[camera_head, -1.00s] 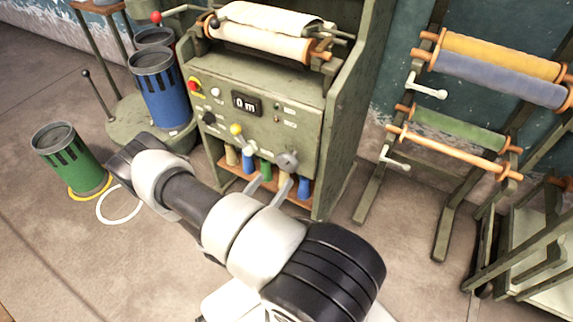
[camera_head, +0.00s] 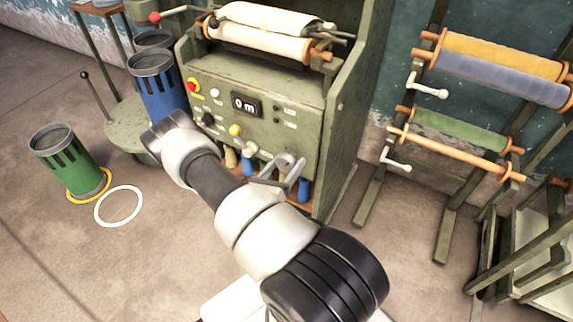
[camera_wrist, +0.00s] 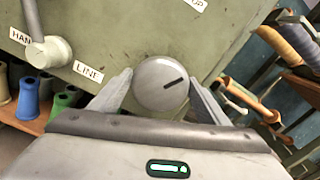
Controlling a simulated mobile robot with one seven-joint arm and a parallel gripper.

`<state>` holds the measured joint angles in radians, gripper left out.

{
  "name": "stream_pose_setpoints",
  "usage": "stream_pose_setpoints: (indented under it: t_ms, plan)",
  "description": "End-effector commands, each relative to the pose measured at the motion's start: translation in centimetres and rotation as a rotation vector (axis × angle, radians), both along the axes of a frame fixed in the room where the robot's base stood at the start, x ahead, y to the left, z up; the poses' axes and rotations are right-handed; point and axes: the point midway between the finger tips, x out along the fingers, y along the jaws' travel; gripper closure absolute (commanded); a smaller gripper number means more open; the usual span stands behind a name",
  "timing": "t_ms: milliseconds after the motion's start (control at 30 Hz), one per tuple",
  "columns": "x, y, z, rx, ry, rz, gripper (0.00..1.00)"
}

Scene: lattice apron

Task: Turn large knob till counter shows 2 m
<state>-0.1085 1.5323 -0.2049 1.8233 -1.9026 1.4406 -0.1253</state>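The large knob (camera_wrist: 161,84) is a round grey disc with a dark line on its face, on the lower right of the green machine's front panel. My gripper (camera_wrist: 163,92) has one finger on each side of the knob in the wrist view; I cannot tell whether the fingers touch it. In the head view, the gripper (camera_head: 283,172) is at the knob, which it partly hides. The counter (camera_head: 246,104) on the panel reads "0 m".
A lever switch (camera_wrist: 50,52) with labels "HAN…" and "LINE" sits left of the knob. Coloured spools (camera_head: 248,163) stand on a shelf below. A roll rack (camera_head: 450,130) stands to the right. Green (camera_head: 68,165) and blue (camera_head: 158,88) canisters stand at left.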

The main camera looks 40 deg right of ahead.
Motion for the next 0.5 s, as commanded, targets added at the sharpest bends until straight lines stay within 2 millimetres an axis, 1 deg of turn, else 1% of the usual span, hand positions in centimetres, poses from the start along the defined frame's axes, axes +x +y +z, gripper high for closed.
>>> stream_pose_setpoints:
  t_ms: [33,133,167,367,500]
  plan:
    - [-0.01,0.02,0.0,0.0,0.0,0.0,0.4]
    - [-0.01,0.02,-0.01,0.0,0.0,0.0,0.57]
    - [-0.02,0.03,-0.01,0.0,0.0,0.0,0.59]
    - [-0.02,0.04,-0.01,0.005,-0.012,0.0,0.59]
    - [0.0,0.03,0.0,0.019,-0.049,0.0,0.59]
